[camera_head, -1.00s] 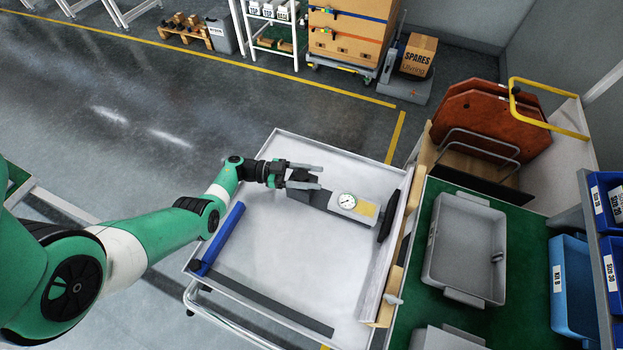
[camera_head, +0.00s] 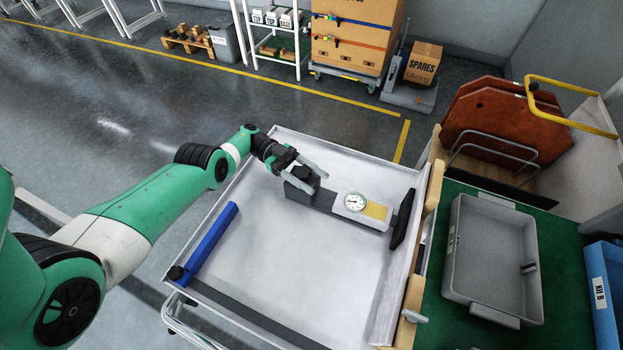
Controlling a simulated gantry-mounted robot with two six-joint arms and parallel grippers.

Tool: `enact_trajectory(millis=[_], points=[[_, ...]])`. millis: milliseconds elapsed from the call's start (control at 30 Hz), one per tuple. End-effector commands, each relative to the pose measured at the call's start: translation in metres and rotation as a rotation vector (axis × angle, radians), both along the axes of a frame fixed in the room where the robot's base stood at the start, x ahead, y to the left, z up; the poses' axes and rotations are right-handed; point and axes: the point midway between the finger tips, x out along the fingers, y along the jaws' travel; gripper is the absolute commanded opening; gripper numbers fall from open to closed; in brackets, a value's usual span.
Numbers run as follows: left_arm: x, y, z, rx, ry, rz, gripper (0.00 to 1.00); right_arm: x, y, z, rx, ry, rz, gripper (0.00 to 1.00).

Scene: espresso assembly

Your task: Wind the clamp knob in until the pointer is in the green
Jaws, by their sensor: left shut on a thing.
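The clamp device lies in the white tray-topped cart. It has a dark grey block with a dark clamp knob (camera_head: 303,172) at its left end, a pale body with a round dial gauge (camera_head: 355,202) and a yellow label, and a black crossbar handle (camera_head: 403,219) at its right end. My left gripper (camera_head: 317,182) points down and right at the left end, its two grey fingers on either side of the knob and shut on it. The gauge's pointer and any green zone are too small to read. My right gripper is not in view.
A blue bar (camera_head: 210,241) lies along the left side of the cart tray (camera_head: 290,268). The tray's middle and front are clear. A grey bin (camera_head: 490,255) stands on the green surface to the right, beyond the tray's raised right wall (camera_head: 408,265).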

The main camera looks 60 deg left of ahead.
Motion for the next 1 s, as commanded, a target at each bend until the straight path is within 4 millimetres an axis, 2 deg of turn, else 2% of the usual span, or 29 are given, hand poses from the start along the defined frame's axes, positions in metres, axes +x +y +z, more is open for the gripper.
enact_trajectory(millis=[433, 467, 600, 867, 1000], points=[[-0.001, -0.002, 0.001, -0.004, 0.000, -0.013, 0.02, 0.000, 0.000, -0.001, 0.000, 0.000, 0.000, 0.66], [-0.001, -0.002, 0.002, -0.004, -0.001, -0.013, 0.63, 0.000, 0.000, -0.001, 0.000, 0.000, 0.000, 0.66], [-0.001, -0.002, 0.002, -0.004, -0.001, -0.012, 0.88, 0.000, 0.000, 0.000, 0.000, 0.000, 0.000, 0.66], [-0.001, -0.001, 0.002, -0.004, -0.002, -0.010, 0.88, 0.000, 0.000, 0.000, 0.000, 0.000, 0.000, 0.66], [-0.001, -0.001, 0.012, -0.003, -0.001, -0.010, 0.88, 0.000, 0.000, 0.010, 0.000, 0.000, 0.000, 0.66]])
